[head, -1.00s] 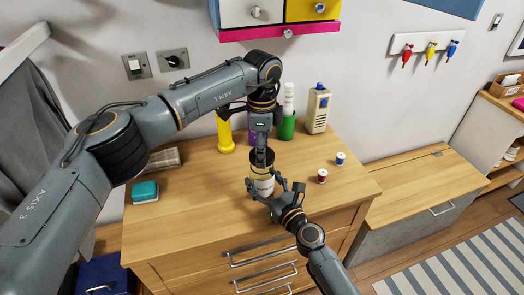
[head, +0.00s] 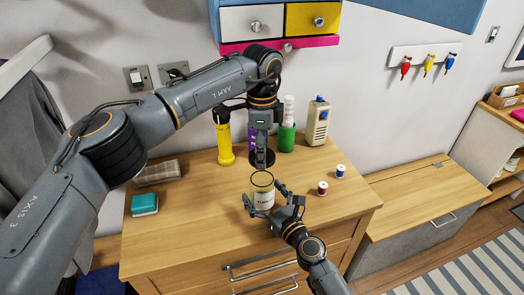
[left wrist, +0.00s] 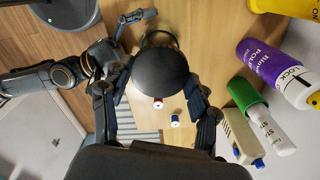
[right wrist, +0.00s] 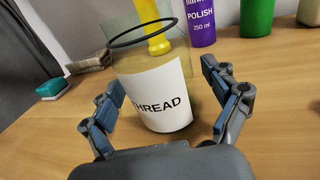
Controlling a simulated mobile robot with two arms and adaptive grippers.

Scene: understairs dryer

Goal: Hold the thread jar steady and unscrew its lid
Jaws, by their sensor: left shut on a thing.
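The thread jar (head: 264,201) stands upright and open-topped on the wooden dresser top; its white label, reading THREAD, shows in the right wrist view (right wrist: 160,100). My left gripper (head: 262,150) is shut on the round black lid (head: 262,160), holding it above and behind the jar, clear of its rim. The lid shows as a dark disc in the left wrist view (left wrist: 162,77), hiding part of the jar. My right gripper (head: 266,197) has one finger on each side of the jar. In the right wrist view its fingers (right wrist: 163,98) are spread, with gaps beside the jar.
A teal sponge (head: 145,204) lies left. Drawers (head: 288,47) hang above.

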